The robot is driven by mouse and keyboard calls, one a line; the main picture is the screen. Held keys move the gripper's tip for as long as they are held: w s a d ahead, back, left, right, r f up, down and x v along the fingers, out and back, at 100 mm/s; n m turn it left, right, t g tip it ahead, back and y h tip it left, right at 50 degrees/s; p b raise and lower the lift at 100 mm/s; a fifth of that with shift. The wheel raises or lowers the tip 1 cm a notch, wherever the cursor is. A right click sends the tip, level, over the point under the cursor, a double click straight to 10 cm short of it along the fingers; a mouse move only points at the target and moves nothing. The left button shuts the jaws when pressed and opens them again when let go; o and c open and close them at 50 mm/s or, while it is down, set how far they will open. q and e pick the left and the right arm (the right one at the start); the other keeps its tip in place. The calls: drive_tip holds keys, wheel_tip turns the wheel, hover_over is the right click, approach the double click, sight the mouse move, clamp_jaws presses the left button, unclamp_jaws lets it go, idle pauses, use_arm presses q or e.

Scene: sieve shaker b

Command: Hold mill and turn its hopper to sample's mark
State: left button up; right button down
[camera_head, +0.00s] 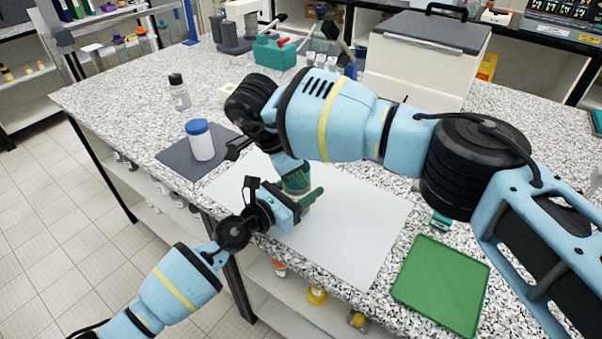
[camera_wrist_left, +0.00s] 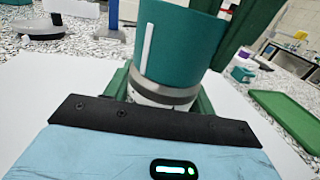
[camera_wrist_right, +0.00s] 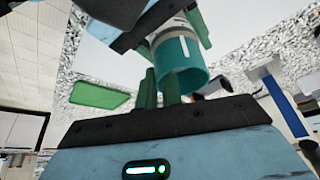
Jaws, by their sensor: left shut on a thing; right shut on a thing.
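The mill stands upright over the white sheet, partly hidden by my arms in the head view. Its teal hopper (camera_wrist_left: 178,42) has a white vertical line (camera_wrist_left: 147,42), above a silver ring and a white band (camera_wrist_left: 160,92) with small dark marks. My left gripper (camera_head: 302,194) is shut on the lower body. My right gripper (camera_head: 289,172) comes from above and is shut on the hopper; the hopper's teal wall (camera_wrist_right: 182,72) also shows in the right wrist view. A white jar with a blue lid (camera_head: 201,142), perhaps the sample, stands left; no mark is readable on it.
The white sheet (camera_head: 350,235) is mostly clear. A green tray (camera_head: 441,285) lies empty at the right front. A dark mat (camera_head: 178,160) lies under the jar. A black-capped bottle (camera_head: 180,93) and a grey-lidded box (camera_head: 425,60) stand behind.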

drive_tip(key=shift+m+g, duration=0.4)
drive_tip(key=shift+m, duration=0.5)
drive_tip(key=shift+s+a, duration=0.1)
drive_tip(key=shift+a, duration=0.05)
drive_tip(key=c, duration=1.7)
unclamp_jaws()
drive_tip(key=shift+v, duration=3.8)
drive_tip(key=shift+a+f, duration=0.1)
drive_tip(key=shift+a, duration=0.1)
